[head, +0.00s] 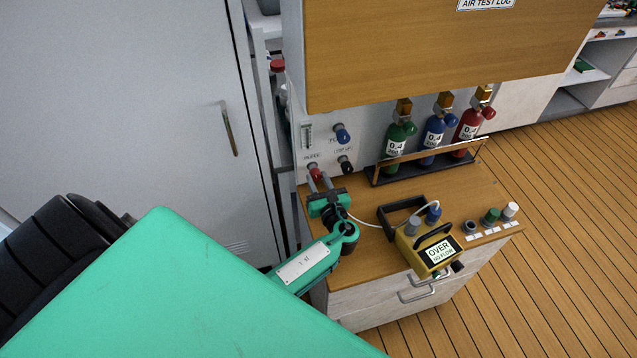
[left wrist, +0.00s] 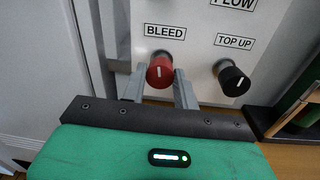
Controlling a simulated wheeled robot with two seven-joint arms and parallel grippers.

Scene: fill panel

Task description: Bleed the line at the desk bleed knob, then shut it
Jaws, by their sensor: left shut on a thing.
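The red bleed knob (head: 315,173) is on the white panel at the back of the desk, under a BLEED label. In the left wrist view the red knob (left wrist: 160,72) sits between the two grey fingers, its white mark close to upright. My left gripper (head: 319,182) is shut on it; the gripper also shows in the left wrist view (left wrist: 166,84). The yellow meter (head: 424,244) on the desk reads "OVER" with "NO FLOW" below. A pale tube runs from near the panel to the meter. My right gripper is not in view.
The black TOP UP knob (head: 345,164) and a blue knob (head: 342,134) are close beside the bleed knob. Green, blue and red cylinders (head: 433,132) stand in a rack on the right. Several small caps (head: 490,215) line the desk's right edge.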

